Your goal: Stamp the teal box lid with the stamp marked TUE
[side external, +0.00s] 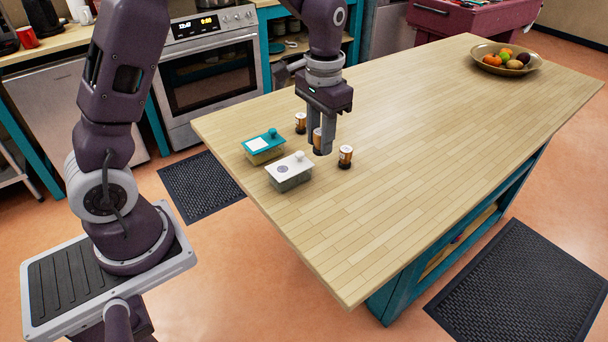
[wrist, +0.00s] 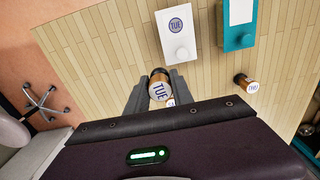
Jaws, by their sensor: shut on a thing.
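My gripper (side external: 321,148) is shut on a stamp (wrist: 158,88) with a brown-orange band; TUE reads on its pale end in the wrist view. Another pale label (wrist: 171,102) shows just below it, mostly hidden. The teal box lid (wrist: 238,38) has a knob and a blank white panel; in the side view the teal-lidded box (side external: 264,145) stands left of my gripper. The white box lid (wrist: 175,35) bears a round TUE mark; its box (side external: 290,172) stands in front of the teal one. My gripper is apart from both boxes.
One stamp (side external: 300,122) stands behind the held one, and another (side external: 345,156) stands to the right. A stamp (wrist: 246,83) with a small label, apparently THU, shows at right in the wrist view. A fruit bowl (side external: 506,58) sits far right; the counter (side external: 430,140) between is clear.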

